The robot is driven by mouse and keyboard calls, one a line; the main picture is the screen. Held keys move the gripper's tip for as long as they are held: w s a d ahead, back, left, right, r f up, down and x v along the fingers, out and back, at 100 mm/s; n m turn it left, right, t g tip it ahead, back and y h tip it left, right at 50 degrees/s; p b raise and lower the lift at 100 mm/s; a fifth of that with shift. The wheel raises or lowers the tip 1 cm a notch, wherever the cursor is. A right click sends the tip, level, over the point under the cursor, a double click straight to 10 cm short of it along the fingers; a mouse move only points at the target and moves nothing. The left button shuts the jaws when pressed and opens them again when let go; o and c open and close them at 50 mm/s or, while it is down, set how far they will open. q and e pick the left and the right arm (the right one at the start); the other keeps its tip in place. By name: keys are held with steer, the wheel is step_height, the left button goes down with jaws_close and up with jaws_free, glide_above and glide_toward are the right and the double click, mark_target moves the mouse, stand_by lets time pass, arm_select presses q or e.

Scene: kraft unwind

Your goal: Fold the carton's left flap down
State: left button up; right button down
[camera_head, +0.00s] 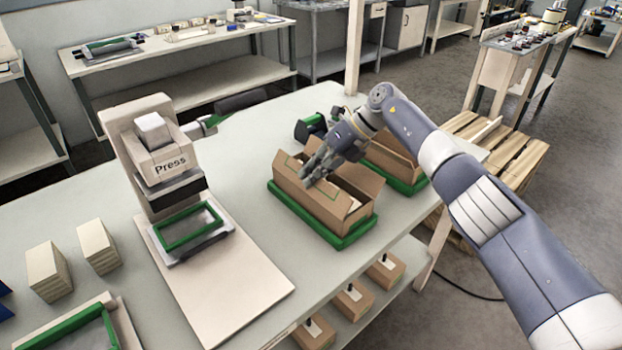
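A brown open-topped carton (312,207) sits in a green-rimmed tray (340,240) on the table. A flap (364,181) stands raised at its right end. Pale contents or an inner panel show inside, but my gripper hides part of the opening and the left end. My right gripper (310,172) is over the left part of the carton, with its fingertips pointing down and left at the opening. I cannot tell whether it touches a flap or how far its fingers are apart. My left gripper is not in view.
A second carton (391,158) in a green tray stands just behind, to the right. A press (155,160) with a green frame (190,228) stands left. Small boxes (352,300) sit on a lower shelf. The table between press and carton is clear.

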steer(key=c, duration=1.8)
jaws_free()
steer(key=shift+c, duration=0.2)
steer(key=v, duration=1.2)
